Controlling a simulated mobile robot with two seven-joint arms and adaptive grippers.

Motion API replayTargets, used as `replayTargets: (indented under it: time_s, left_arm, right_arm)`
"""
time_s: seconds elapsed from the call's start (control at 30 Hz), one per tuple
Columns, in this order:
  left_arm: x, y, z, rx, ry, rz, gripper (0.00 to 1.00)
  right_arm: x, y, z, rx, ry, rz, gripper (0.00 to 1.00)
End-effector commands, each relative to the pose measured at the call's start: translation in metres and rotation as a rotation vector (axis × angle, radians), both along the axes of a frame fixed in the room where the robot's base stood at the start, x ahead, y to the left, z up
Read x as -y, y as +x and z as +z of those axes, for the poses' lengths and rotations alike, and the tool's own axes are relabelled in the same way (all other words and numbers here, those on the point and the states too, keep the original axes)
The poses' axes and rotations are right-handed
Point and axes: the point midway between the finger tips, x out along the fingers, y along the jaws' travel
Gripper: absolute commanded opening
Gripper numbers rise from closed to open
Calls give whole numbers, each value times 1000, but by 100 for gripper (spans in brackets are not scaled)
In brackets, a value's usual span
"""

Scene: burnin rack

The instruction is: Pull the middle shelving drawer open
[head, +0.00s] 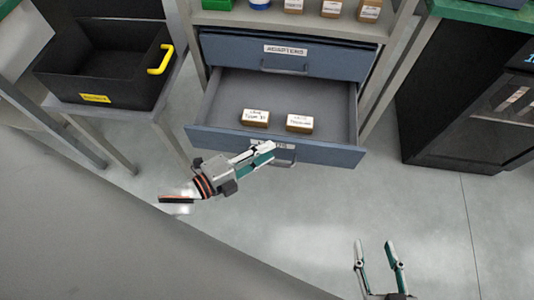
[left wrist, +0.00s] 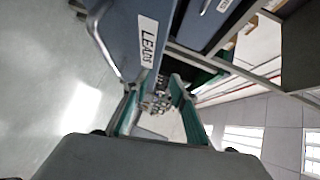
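The open drawer (head: 335,100) sits under a closed one and is pulled well out of the shelving. Two small labelled boxes (head: 255,118) (head: 299,123) lie inside it. Its blue front reads "LEADS" (left wrist: 148,45) in the left wrist view. My left gripper (head: 268,150) is at this front, by the label and handle. In the left wrist view its fingers (left wrist: 157,98) stand apart with nothing visible between them; whether they touch the handle I cannot tell. My right gripper (head: 377,247) is open and empty at the lower right, away from the drawer.
A closed drawer (head: 230,48) labelled "ADAPTERS" is above the open one, with small boxes on the shelf over it. A black bin (head: 60,75) with a yellow handle stands on a left-hand stand. A black cabinet (head: 440,120) is at right. The floor in front is clear.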

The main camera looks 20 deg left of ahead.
Motion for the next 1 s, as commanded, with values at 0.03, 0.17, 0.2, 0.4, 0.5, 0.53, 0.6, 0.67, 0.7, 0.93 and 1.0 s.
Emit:
replayTargets:
  time_s: [0.03, 0.17, 0.2, 0.4, 0.5, 0.53, 0.6, 0.67, 0.7, 0.93, 1.0]
  left_arm:
    - [-2, -5, -3, -7, 2, -1, 25]
    - [-6, -14, -6, -16, 3, 0, 25]
    - [-7, -17, -7, -17, 2, 0, 25]
    - [-13, -29, -8, -21, 3, 0, 25]
    - [-16, -35, -7, -23, 2, 0, 25]
    - [-16, -37, -7, -23, 2, -1, 25]
    - [-19, -41, -7, -24, 3, 0, 25]
    - [-21, -44, -6, -24, 3, 1, 25]
    - [-22, -46, -6, -24, 3, 1, 25]
    - [-29, -58, -4, -25, 2, 0, 25]
    - [-30, -60, -4, -25, 3, 0, 25]
  right_arm:
    - [0, 0, 0, 1, 0, 0, 40]
    - [0, 1, 1, 2, 1, 0, 40]
    - [0, 1, 2, 3, 0, 0, 40]
    - [0, 2, 4, 8, 0, 0, 40]
    - [0, 3, 6, 11, 0, 0, 40]
    - [0, 3, 6, 12, 0, 0, 40]
    - [0, 3, 7, 14, 0, 0, 40]
    - [0, 4, 8, 15, 0, -1, 40]
    - [0, 4, 9, 17, 0, 0, 40]
    - [0, 6, 13, 24, -1, 0, 40]
    - [0, 6, 14, 25, 0, 0, 40]
